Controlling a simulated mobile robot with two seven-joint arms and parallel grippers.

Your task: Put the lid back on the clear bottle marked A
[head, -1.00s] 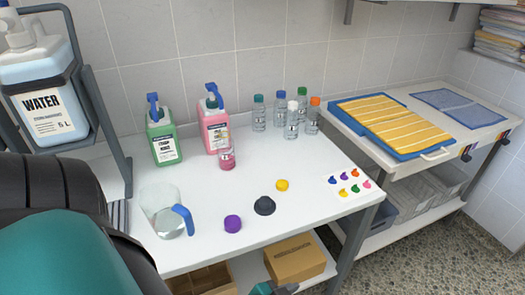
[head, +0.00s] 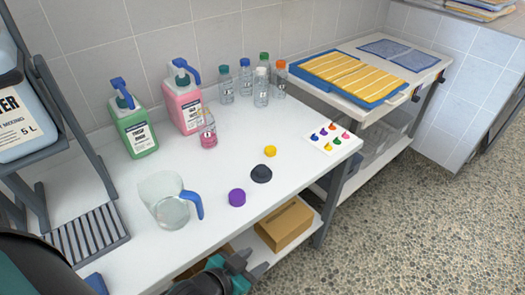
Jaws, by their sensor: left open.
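A small clear bottle (head: 208,134) with pink liquid stands in front of the pink dispenser; no coloured cap shows on it, and its label is too small to read. Several clear bottles with coloured caps (head: 262,88) stand at the back; I cannot read which is marked A. A purple lid (head: 237,197), a yellow lid (head: 270,151) and a dark, knobbed cap-like piece (head: 261,173) lie loose on the white table (head: 110,262). My left gripper (head: 256,264) is open and empty, low at the table's front edge. My right gripper is not in view.
A clear jug with a blue handle (head: 168,204) stands at the front left. Green (head: 134,134) and pink (head: 184,106) pump dispensers stand near the wall. A card with coloured marks (head: 328,138) lies at the right. A cardboard box (head: 284,225) sits on the lower shelf.

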